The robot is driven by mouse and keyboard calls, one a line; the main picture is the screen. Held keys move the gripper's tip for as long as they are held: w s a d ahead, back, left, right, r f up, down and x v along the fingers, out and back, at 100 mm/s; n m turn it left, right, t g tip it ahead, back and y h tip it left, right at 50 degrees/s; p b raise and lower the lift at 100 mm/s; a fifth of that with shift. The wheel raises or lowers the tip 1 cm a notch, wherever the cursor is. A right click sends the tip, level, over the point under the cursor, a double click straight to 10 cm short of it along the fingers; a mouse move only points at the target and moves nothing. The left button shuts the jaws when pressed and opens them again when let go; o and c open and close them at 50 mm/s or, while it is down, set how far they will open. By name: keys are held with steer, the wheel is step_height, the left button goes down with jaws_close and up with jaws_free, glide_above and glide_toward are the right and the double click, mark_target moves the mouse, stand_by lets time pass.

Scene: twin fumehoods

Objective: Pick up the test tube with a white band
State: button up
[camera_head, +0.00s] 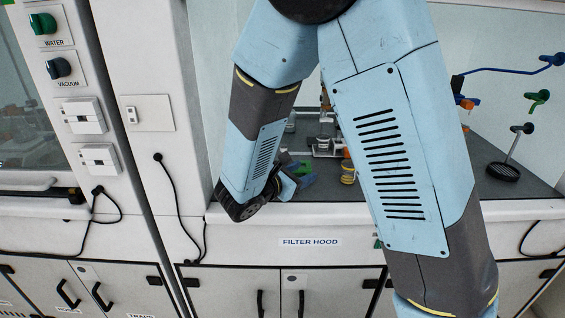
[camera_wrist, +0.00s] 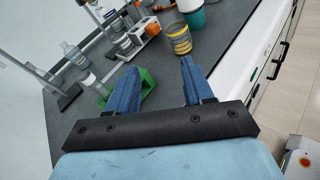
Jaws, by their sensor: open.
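My gripper (camera_wrist: 158,67) shows in the wrist view with its two blue fingers spread apart and nothing between them. It hangs above the dark worktop. A green holder (camera_wrist: 149,80) is partly hidden behind the left finger. A clear tube with a pale whitish part (camera_wrist: 91,80) stands at the holder's left side, outside the fingers. It is too small to tell whether this is the white-banded test tube.
A white rack with orange parts (camera_wrist: 140,40) stands beyond the fingers. A yellow-and-grey banded jar (camera_wrist: 180,42) and a teal-and-white container (camera_wrist: 192,16) stand near the worktop's right edge. A clear bottle (camera_wrist: 73,53) is at the left. Bare worktop (camera_wrist: 230,35) lies at the right.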

steer(key=a+f+n+t+y, duration=0.1)
steer(key=a+n, duration=0.1)
steer(key=a, duration=0.1)
steer(key=a+f+n+t+y, duration=0.1)
steer(key=a+f+n+t, duration=0.1)
steer(key=a, duration=0.2)
steer(key=a+f+n+t+y, duration=0.1)
steer(key=a+n+t, duration=0.1)
steer(key=a, duration=0.1)
steer(key=shift+w+a+f+n+y, duration=0.15)
steer(key=shift+a+f+n+y, duration=0.15)
steer(key=shift+y, duration=0.1)
steer(key=shift+w, duration=0.25)
steer(key=x, duration=1.3)
steer(key=shift+w+f, duration=0.1)
steer(key=shift+f, duration=0.15)
steer(key=shift+c, duration=0.2)
jaws_close()
